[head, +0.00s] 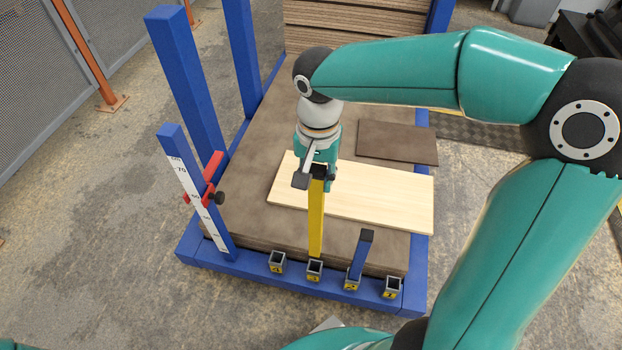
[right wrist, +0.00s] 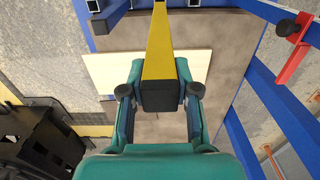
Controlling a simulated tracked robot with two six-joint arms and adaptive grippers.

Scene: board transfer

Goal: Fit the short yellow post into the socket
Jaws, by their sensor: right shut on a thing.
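The yellow post (head: 317,215) has a dark cap at its upper end and stands about upright. My right gripper (head: 316,176) is shut on it near the cap. In the right wrist view the yellow post (right wrist: 159,50) runs away from me between the two fingers (right wrist: 160,100). Its lower end shows just above the second socket from the left (head: 314,270) in the head view; I cannot tell whether it touches the socket. That socket and the leftmost socket (head: 277,263) look open. My left gripper is not in view.
A short blue post (head: 360,256) stands in the third socket, right of the yellow one. The rightmost socket (head: 392,289) looks empty. A pale board (head: 390,200) lies on the brown stack (head: 262,215). A blue scale post with a red clamp (head: 208,178) stands at left, with tall blue uprights behind.

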